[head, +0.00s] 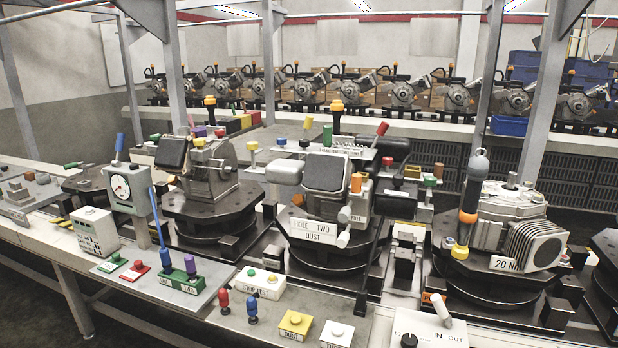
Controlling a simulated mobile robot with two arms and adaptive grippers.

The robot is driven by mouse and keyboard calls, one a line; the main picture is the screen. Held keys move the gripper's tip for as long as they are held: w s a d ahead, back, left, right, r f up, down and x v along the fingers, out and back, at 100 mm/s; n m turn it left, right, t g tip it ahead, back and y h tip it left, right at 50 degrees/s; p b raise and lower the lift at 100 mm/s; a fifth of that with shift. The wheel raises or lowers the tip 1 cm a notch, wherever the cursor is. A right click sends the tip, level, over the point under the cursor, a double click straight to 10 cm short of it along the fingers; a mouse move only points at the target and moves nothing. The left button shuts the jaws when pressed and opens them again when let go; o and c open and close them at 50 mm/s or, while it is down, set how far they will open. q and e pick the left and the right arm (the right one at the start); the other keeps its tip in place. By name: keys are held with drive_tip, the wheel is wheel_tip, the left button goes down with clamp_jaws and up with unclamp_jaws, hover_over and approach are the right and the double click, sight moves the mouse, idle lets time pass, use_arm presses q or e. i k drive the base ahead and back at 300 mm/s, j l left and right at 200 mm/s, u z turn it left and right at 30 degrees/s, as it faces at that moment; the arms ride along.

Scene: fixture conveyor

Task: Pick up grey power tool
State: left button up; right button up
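An upright tool (469,205) with a dark grey top, an orange band and a yellow lower end stands at the right, in front of the rightmost large fixture. It appears to be the grey power tool. It leans slightly, and its lower tip is close to the fixture's "20 N" label. What holds it up is not clear. Neither of my grippers shows in the head view.
Round black fixtures (330,258) with metal housings fill the bench. A gauge box (130,188) stands at the left. Buttons, a red and a blue driver (252,310), and a white control box (432,329) line the front edge. Little bench surface is clear.

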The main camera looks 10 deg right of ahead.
sight(477, 171)
drive_tip(key=z, duration=1.25)
